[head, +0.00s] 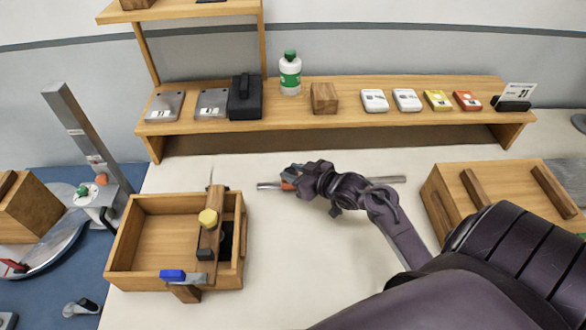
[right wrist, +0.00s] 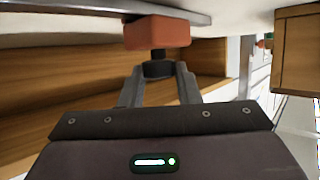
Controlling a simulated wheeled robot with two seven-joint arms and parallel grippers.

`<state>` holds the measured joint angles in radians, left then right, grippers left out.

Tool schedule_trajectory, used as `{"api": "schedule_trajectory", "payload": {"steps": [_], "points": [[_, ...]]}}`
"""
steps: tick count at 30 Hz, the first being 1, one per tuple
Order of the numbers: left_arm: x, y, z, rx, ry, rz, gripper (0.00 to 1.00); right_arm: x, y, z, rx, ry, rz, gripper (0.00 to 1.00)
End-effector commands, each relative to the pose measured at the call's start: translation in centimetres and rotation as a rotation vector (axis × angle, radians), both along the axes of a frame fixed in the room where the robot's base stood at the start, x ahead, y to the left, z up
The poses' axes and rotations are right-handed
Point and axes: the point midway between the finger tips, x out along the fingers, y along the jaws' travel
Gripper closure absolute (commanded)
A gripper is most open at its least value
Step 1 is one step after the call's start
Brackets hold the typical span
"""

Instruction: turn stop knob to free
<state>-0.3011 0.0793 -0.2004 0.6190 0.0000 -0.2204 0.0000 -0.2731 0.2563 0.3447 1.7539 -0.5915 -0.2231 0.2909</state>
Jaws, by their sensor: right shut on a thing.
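A metal rail (head: 388,180) runs left to right above the pale table, and a red-orange stop block (head: 287,185) sits near its left end. In the right wrist view the stop block (right wrist: 157,33) is close in front of the rail (right wrist: 70,8). A dark round knob (right wrist: 158,69) on a short stem sticks out from the block toward me. My right gripper (right wrist: 159,74) is shut on this knob, one finger on each side. In the head view my right gripper (head: 296,172) covers the knob and part of the block. My left gripper is not in view.
A wooden tray (head: 125,250) with a yellow knob and a blue block stands at the left. A wooden shelf (head: 330,100) with small boxes and a bottle runs along the back. A wooden box (head: 500,190) stands at the right. The table's middle front is clear.

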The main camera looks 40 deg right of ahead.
Motion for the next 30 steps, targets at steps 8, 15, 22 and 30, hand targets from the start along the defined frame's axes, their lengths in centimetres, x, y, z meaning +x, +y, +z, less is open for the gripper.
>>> {"api": "schedule_trajectory", "payload": {"steps": [8, 15, 22, 30], "points": [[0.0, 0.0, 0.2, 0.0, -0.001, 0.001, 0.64, 0.0, -0.1, 0.0, 0.002, 0.0, 0.028, 0.93], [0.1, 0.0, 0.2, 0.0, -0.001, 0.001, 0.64, 0.0, -0.1, 0.0, 0.002, 0.0, 0.027, 0.53], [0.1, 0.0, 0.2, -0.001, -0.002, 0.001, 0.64, 0.0, -0.1, 0.0, 0.002, -0.001, 0.027, 0.48], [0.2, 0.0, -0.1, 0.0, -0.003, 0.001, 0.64, -1.9, -0.6, 0.6, 0.0, 0.001, 0.027, 0.48]]}}
